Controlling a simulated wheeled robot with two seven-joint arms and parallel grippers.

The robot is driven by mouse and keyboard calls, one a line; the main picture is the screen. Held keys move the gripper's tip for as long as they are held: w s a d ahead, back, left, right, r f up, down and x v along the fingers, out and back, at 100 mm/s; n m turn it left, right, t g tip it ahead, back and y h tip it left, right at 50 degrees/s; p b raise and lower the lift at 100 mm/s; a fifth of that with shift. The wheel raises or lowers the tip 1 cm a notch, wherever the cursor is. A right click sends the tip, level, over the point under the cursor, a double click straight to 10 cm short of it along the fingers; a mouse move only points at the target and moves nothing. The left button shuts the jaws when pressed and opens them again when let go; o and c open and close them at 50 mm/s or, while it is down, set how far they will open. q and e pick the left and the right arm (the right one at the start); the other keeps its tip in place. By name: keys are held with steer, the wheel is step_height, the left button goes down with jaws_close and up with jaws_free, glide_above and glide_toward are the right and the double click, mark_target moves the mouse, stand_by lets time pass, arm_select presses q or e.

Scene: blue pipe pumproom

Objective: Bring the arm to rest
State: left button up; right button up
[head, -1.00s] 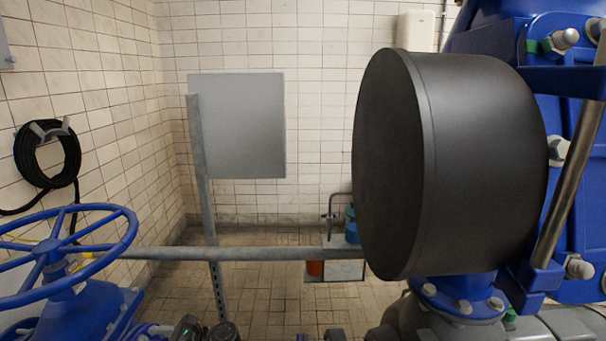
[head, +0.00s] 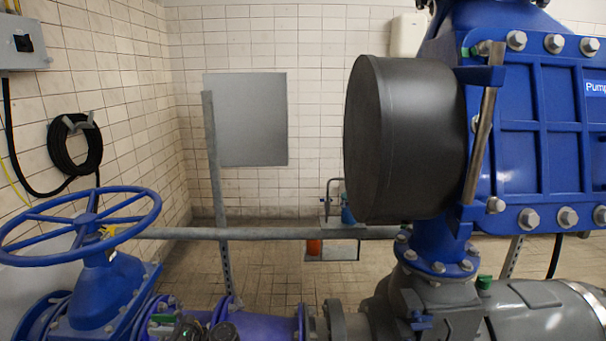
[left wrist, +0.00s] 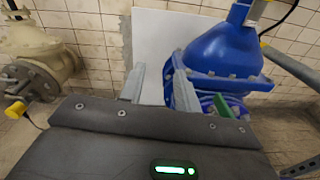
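My left gripper (left wrist: 157,78) shows in the left wrist view. Its two grey fingers stand apart with nothing between them, in front of a pale panel and left of a blue flanged pipe housing (left wrist: 220,55). In the head view only a small dark part with a green light, likely of my left arm, shows at the bottom edge. My right arm and right gripper are in neither view.
A blue handwheel valve (head: 82,226) stands at left. A large black drum-shaped cover (head: 405,138) juts from the blue pump (head: 545,125) at right. A horizontal grey pipe (head: 270,233) crosses the middle. Tiled floor (head: 270,275) lies behind it.

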arm_select(q)
steer(key=w+d+m+t+h, duration=0.3)
steer(key=w+m+t+h, duration=0.2)
steer(key=w+m+t, duration=1.35)
steer(key=s+d+f+m+g+h+b, duration=0.15)
steer(key=s+f+m+h, duration=0.25)
steer(key=f+m, duration=0.45)
steer(key=s+d+f+m+g+h, duration=0.3)
steer(key=s+f+m+h, duration=0.15)
steer(key=f+m, duration=0.4)
steer(key=s+d+f+m+g+h+b, duration=0.1)
steer(key=s+d+f+m+g+h, duration=0.15)
steer(key=s+f+m, duration=0.45)
steer(key=s+f+m+g+h, duration=0.2)
steer(key=s+f+m+g, duration=0.55)
steer(key=s+f, duration=1.6)
steer(key=s+f+m+g+b, duration=0.1)
steer(key=s+f+m, duration=0.1)
steer(key=s, duration=1.4)
steer(key=s+f+m+g, duration=0.2)
steer(key=s+f+m, duration=0.1)
steer(key=s, duration=1.3)
steer(key=shift+a+y+b, duration=0.25)
steer(key=shift+y+b, duration=0.05)
steer(key=shift+b, duration=0.1)
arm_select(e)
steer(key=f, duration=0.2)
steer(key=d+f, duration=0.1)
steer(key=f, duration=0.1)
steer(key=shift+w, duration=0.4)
